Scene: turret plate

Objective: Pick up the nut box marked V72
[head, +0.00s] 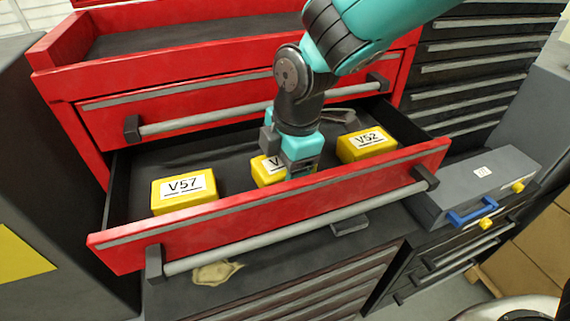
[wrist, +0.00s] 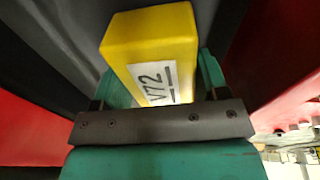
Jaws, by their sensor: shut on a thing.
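The yellow nut box marked V72 (wrist: 152,45) is between my gripper's teal fingers in the wrist view, its white label facing the camera. In the head view the same box (head: 264,171) sits in the middle of the open red drawer, partly hidden by my gripper (head: 301,172). Only the first letter of its label shows there. My gripper is shut on this box. Whether the box touches the drawer floor cannot be told.
In the drawer (head: 270,207), a yellow box marked V57 (head: 184,192) stands to the left and one marked V52 (head: 366,145) to the right. The drawer's red front wall is close to my gripper. A grey case (head: 474,188) with a blue handle stands at right.

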